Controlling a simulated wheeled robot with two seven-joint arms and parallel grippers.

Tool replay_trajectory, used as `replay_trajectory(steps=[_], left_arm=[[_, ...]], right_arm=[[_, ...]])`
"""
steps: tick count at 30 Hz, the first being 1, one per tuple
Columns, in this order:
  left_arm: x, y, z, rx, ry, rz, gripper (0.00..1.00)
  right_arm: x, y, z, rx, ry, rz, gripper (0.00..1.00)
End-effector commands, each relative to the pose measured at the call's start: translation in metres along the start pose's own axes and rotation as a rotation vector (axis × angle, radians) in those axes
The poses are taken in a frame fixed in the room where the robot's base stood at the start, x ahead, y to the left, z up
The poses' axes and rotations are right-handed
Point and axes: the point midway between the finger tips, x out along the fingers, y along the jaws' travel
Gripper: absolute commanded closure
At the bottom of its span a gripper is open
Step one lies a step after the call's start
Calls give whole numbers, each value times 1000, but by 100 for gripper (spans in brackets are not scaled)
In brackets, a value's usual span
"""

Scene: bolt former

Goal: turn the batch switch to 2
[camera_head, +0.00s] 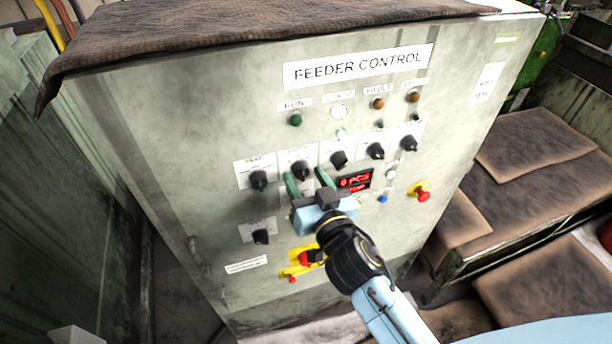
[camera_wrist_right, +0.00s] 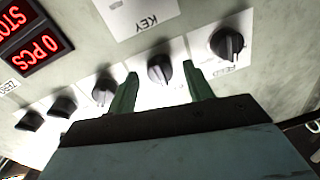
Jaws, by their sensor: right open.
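A row of several black rotary knobs, each on a white plate, crosses the grey feeder control cabinet (camera_head: 165,150). I cannot read which one is the batch switch. My right gripper (camera_head: 308,180) is open in front of the second knob from the left (camera_head: 301,170). In the right wrist view, which is upside down, the green fingers (camera_wrist_right: 161,88) stand either side of that knob (camera_wrist_right: 160,68), apart from it as far as I can see. The knob at the row's left end (camera_head: 258,180), labelled FEED, also shows in the wrist view (camera_wrist_right: 228,42). My left gripper is not in view.
A red display (camera_head: 355,182) reads 0 PCS. A lower knob (camera_head: 261,237) sits at the left, a red emergency button (camera_head: 422,195) at the right. A red-handled switch on yellow (camera_head: 302,259) is below my gripper. Indicator lamps (camera_head: 338,112) line the top.

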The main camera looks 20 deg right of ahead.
Motion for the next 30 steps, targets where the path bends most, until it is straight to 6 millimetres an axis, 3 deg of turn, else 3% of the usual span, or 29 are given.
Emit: replay_trajectory(steps=[10, 21, 30], left_arm=[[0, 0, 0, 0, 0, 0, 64], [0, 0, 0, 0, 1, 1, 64], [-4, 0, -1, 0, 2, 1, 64]], right_arm=[[4, 0, 0, 0, -1, 0, 49], [4, 0, 0, 0, -1, 0, 93], [4, 0, 0, -45, -4, 1, 93]])
